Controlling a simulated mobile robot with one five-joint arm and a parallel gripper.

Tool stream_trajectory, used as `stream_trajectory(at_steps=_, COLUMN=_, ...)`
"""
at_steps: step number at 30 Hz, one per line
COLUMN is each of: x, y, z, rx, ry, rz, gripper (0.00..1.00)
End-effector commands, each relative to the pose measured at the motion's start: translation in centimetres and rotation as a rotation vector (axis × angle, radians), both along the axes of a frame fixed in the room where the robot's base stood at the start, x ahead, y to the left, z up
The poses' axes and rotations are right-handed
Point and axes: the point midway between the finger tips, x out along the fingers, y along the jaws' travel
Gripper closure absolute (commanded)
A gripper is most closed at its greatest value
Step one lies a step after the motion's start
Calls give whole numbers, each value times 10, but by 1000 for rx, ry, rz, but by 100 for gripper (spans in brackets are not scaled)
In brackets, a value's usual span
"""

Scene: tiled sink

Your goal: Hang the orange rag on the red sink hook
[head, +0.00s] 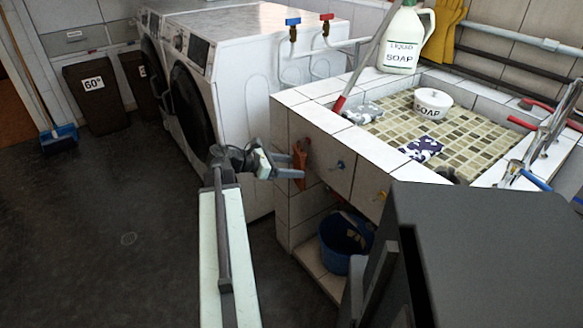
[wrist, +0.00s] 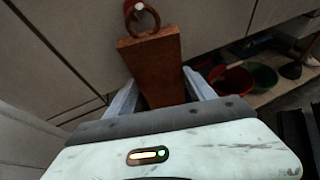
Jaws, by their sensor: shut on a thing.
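The orange rag (head: 300,158) is a stiff-looking orange-brown strip, upright against the sink's tiled side. In the wrist view the rag (wrist: 152,65) has a ring (wrist: 142,20) at its top. A small pale-tipped hook end (wrist: 139,6) shows inside the ring's upper part; I cannot tell if the ring rests on it. My gripper (head: 284,166) is shut on the rag's lower part, with a finger on each side in the wrist view (wrist: 162,96). The red hook's colour is not clear; in the head view the rag hides that spot.
A blue hook (head: 340,164) and a yellow hook (head: 383,195) are right of the rag on the sink's tiled side. A blue bucket (head: 345,240) stands below. A white washing machine (head: 240,110) is to the left. Dark floor (head: 110,230) is clear at left.

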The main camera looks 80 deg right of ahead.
Motion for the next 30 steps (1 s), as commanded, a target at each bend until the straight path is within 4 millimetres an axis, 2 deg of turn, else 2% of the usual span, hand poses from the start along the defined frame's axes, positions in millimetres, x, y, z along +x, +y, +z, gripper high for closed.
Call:
stream_trajectory(at_steps=1, x=0, y=1, z=-3, rx=4, ry=-8, rz=-4, gripper=77)
stream_trajectory(at_steps=2, x=0, y=1, z=-3, rx=4, ry=-8, rz=-4, gripper=29)
stream_trajectory(at_steps=3, x=0, y=1, z=-3, rx=3, ry=-7, rz=-4, gripper=18)
stream_trajectory(at_steps=4, x=0, y=1, z=-3, rx=3, ry=-7, rz=-4, gripper=12)
stream_trajectory(at_steps=14, x=2, y=1, z=0, rx=2, ry=-5, rz=-1, gripper=12)
stream_trajectory(at_steps=17, x=12, y=7, z=7, rx=2, ry=-4, rz=0, gripper=12)
stream_trajectory(at_steps=24, x=50, y=27, z=25, rx=2, ry=-4, rz=0, gripper=12)
stream_trajectory(at_steps=30, x=63, y=34, z=29, rx=2, ry=-6, rz=-3, gripper=12)
